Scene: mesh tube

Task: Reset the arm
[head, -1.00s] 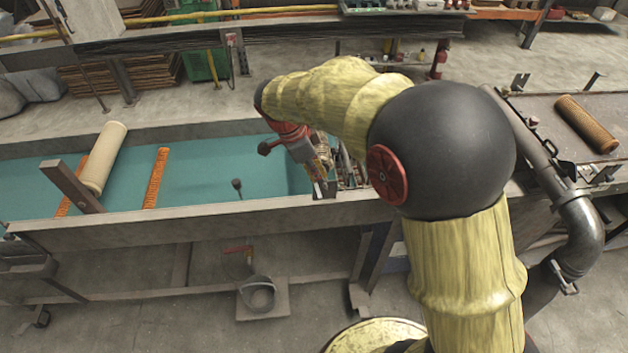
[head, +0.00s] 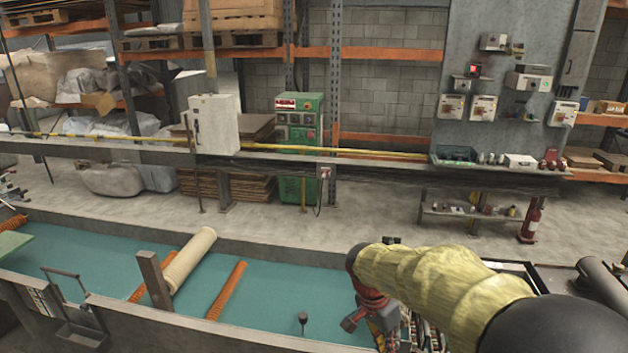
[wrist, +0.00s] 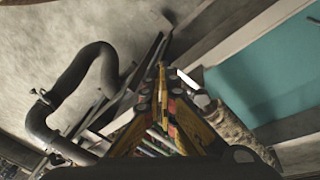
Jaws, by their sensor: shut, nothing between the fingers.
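My gripper hangs at the end of my yellow-sleeved arm at the bottom right of the head view, over the right end of the teal-lined trough. Only its upper part shows there, and its fingertips are cut off by the lower edge. In the wrist view my gripper (wrist: 162,72) points away from the camera, with its two fingers meeting at the tips. Nothing is held between them.
A brown post (head: 153,280) stands beside the tube. A dark bent pipe (wrist: 75,80) shows in the wrist view. A green cabinet (head: 299,135) stands behind.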

